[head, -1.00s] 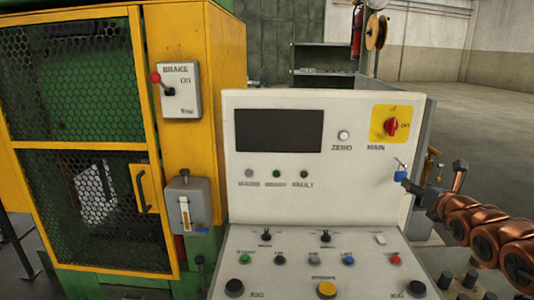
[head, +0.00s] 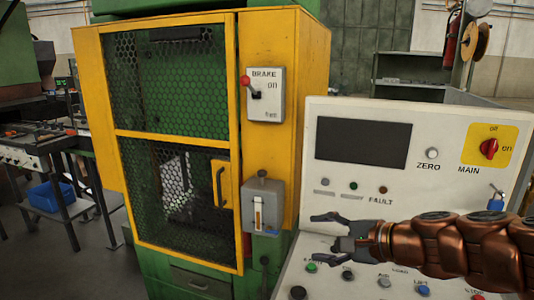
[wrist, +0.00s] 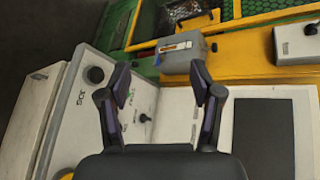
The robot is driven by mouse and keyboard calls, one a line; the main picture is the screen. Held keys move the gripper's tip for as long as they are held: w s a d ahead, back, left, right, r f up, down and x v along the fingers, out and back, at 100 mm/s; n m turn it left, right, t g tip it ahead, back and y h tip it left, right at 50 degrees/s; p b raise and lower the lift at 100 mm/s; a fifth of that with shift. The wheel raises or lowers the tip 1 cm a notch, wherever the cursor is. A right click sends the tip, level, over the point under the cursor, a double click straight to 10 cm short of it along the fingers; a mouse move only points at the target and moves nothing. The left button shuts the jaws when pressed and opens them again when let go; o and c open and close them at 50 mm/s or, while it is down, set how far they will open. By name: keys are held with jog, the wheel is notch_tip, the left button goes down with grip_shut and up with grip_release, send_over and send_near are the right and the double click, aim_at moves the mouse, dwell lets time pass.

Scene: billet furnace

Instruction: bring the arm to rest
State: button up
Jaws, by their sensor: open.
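My gripper (head: 328,231) is open and empty in the head view. It reaches in from the right, in front of the lower part of the white control console (head: 452,140), with its fingers pointing left toward the yellow machine frame. In the wrist view my gripper (wrist: 162,92) shows two dark fingers spread apart above the console's button panel (wrist: 182,120), with nothing between them. My copper-coloured arm hides part of the console's lower right.
A yellow and green caged machine (head: 180,130) stands left of the console, with a brake switch box (head: 265,100) and a grey lever box (head: 262,208). A workbench (head: 45,150) with a blue bin (head: 50,196) is at far left. Open floor lies between them.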

jog(key=s+a+f+n+g+h, duration=0.2)
jog(key=s+f+n+g, duration=0.3)
jog(key=s, duration=0.3)
jog(key=s+a+f+n+g+h, duration=0.2)
jog(key=s+f+n, duration=0.2)
jog(key=s+f, duration=0.4)
jog(key=s+d+f+n+g+h, duration=0.2)
jog(key=s+d+n+g+h, duration=0.1)
jog(key=s+d, duration=0.7)
jog(key=s+n+h, duration=0.1)
jog(key=h, duration=0.1)
jog(key=shift+s+d+f+g+h, duration=0.25)
jog(key=shift+d+f+g+h, duration=0.05)
jog(key=shift+d+f, duration=0.1)
dwell(1.0)
